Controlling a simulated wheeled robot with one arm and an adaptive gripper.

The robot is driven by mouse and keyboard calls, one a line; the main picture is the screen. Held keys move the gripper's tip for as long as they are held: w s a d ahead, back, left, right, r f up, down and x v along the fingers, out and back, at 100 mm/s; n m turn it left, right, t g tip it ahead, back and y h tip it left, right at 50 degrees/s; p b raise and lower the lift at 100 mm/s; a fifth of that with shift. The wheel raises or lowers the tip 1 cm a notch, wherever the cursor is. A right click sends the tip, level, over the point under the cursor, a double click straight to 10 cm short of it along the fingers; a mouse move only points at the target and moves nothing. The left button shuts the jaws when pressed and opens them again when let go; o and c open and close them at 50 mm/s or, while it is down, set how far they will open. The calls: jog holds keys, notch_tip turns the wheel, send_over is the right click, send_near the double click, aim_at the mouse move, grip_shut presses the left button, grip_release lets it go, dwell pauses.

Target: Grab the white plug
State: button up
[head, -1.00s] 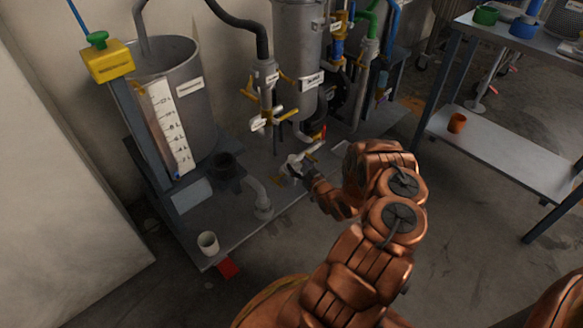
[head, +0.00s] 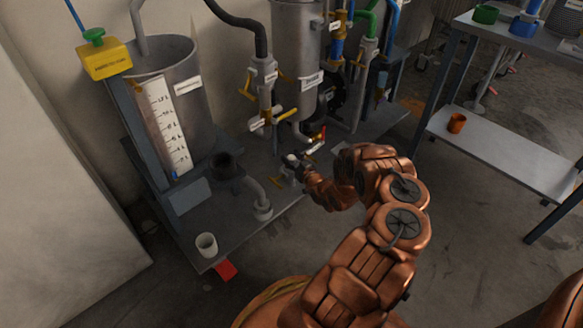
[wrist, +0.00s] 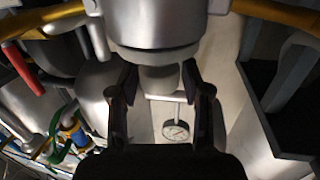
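In the head view a small whitish piece (head: 291,158), which looks like the white plug, sits low among the pipes on the grey base plate. My gripper (head: 300,168) is right beside it, and its dark fingers are small and partly hidden there. In the wrist view my gripper (wrist: 160,70) has its two fingers apart, one on each side of a short pale cylinder (wrist: 162,80) below a larger metal cylinder (wrist: 152,25). This cylinder may be the plug. I cannot tell whether the fingers touch it.
Yellow-handled valves (head: 285,115) rise behind my gripper. A dial gauge (wrist: 175,130) shows in the wrist view. A metal rack (head: 500,150) is at right.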

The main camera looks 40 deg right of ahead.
grip_shut()
jog(key=shift+r, duration=0.1)
